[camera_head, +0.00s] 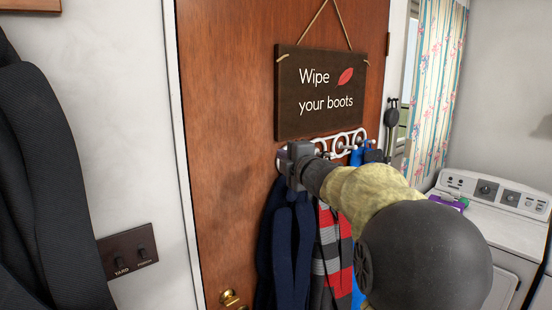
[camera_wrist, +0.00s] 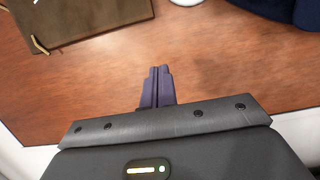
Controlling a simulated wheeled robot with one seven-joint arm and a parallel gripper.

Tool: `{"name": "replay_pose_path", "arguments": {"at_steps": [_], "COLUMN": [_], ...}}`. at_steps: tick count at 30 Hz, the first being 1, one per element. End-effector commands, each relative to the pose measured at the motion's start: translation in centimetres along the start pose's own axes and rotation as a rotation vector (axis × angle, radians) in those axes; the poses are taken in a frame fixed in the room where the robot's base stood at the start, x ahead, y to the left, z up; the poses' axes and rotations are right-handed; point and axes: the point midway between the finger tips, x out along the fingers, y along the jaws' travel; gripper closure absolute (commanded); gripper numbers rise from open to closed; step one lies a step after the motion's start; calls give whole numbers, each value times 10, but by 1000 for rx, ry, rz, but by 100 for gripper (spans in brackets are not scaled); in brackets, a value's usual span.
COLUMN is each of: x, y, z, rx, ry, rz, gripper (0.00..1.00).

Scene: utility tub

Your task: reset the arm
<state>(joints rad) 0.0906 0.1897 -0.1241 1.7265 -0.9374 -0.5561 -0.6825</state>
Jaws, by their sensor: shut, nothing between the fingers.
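My gripper shows in the wrist view (camera_wrist: 158,88), its two dark fingers together with nothing between them. Behind the fingers is the brown wooden door (camera_wrist: 225,70). In the head view my arm reaches forward from the lower right, and its dark wrist end is in front of the door (camera_head: 225,130), by the left end of the hook rack. The fingertips are hidden there. Whether my gripper touches the door or the rack cannot be told.
A "Wipe your boots" sign (camera_head: 320,95) hangs above a white hook rack (camera_head: 345,142). A dark blue garment (camera_head: 285,245) and striped scarf (camera_head: 332,255) hang close below my wrist. A switch plate (camera_head: 128,251) is at left, a washer (camera_head: 495,205) at right.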

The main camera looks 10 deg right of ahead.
Motion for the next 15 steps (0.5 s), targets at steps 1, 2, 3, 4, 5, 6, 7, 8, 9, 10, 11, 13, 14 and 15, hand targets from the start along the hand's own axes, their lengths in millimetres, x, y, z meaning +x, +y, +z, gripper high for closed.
{"name": "replay_pose_path", "arguments": {"at_steps": [1,2,3,4,5,6,7,8,9,10,11,13,14,15], "x": [-1,-2,-4,-6,-9,-14,-19,-25,-34,-41,-49,-69,-78,-91], "y": [-4,-8,-16,-23,-33,-48,-62,-76,-95,-110,-126,-159,-172,-190], "z": [0,0,1,2,3,4,4,4,4,3,2,-4,-6,-10], "rx": [19,38,76,114,158,229,288,351,434,496,556,687,740,806], "ry": [-8,-17,-34,-51,-74,-109,-139,-172,-219,-256,-293,-378,-415,-464], "rz": [-9,-17,-35,-51,-73,-106,-135,-167,-209,-241,-274,-348,-379,-420], "gripper": [100,100,100,100,100,100,100,100,100,100,100,100,100,100]}}
